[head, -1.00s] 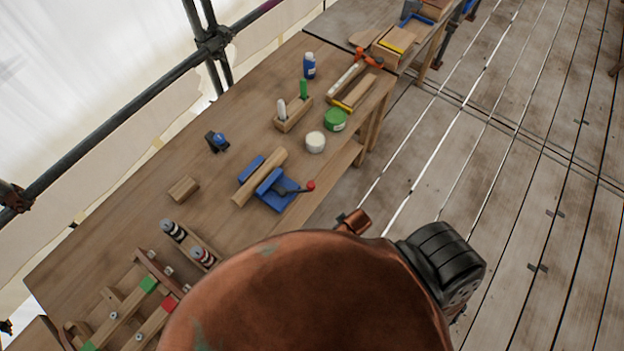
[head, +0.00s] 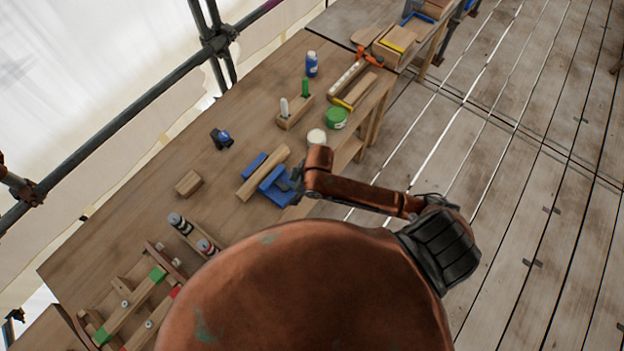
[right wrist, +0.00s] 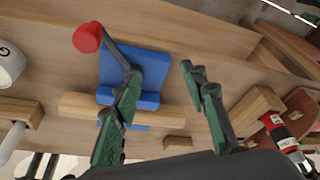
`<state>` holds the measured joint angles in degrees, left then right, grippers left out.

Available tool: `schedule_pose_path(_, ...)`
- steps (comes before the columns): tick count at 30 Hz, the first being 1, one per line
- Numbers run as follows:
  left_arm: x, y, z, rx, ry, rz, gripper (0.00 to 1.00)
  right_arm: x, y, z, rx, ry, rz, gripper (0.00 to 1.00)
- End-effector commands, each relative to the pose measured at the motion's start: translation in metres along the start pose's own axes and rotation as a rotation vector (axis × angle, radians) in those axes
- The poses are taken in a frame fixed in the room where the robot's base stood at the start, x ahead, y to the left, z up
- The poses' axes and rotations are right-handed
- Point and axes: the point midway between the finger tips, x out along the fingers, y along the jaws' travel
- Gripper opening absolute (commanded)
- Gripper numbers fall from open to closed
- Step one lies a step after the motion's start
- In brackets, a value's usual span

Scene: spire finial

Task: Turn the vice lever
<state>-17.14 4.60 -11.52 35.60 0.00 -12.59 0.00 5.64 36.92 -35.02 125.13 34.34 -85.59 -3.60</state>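The blue vice (head: 270,184) stands at the front edge of the wooden bench, with a round wooden bar (head: 262,172) lying between its jaws. My right gripper (head: 292,182) is at the vice's front right side and hides the lever in the head view. In the right wrist view the vice (right wrist: 150,68) shows with its dark lever (right wrist: 115,52) ending in a red knob (right wrist: 88,37). My right gripper's green fingers (right wrist: 160,71) are open and apart. The left finger's tip overlaps the lever's inner end; I cannot tell whether it touches. My left gripper is not in view.
On the bench (head: 150,215) are a small wooden block (head: 188,183), a dark-blue item (head: 221,138), a white tub (head: 316,137), a green tin (head: 336,118) and a blue bottle (head: 311,64). A wooden rack (head: 130,305) stands at the near left.

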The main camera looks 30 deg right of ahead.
Motion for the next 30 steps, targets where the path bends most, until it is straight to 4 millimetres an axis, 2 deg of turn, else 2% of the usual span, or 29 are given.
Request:
schedule_pose_path(1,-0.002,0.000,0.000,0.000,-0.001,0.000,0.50,-0.007,0.014,-0.001,-0.074,-0.047,0.000,0.40)
schedule_pose_path(3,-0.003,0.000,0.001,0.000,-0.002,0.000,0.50,-0.012,0.025,0.004,-0.146,-0.112,-0.018,0.40)
schedule_pose_path(9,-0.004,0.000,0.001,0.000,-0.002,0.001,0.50,-0.035,0.061,0.028,-0.235,-0.261,-0.043,0.40)
schedule_pose_path(14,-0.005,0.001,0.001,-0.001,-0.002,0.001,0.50,-0.044,0.073,0.038,-0.247,-0.310,-0.053,0.40)
schedule_pose_path(17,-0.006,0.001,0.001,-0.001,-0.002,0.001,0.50,-0.038,0.074,0.042,-0.246,-0.317,-0.056,0.40)
schedule_pose_path(30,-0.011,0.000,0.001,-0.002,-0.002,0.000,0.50,0.021,0.073,0.060,-0.245,-0.314,-0.054,0.40)
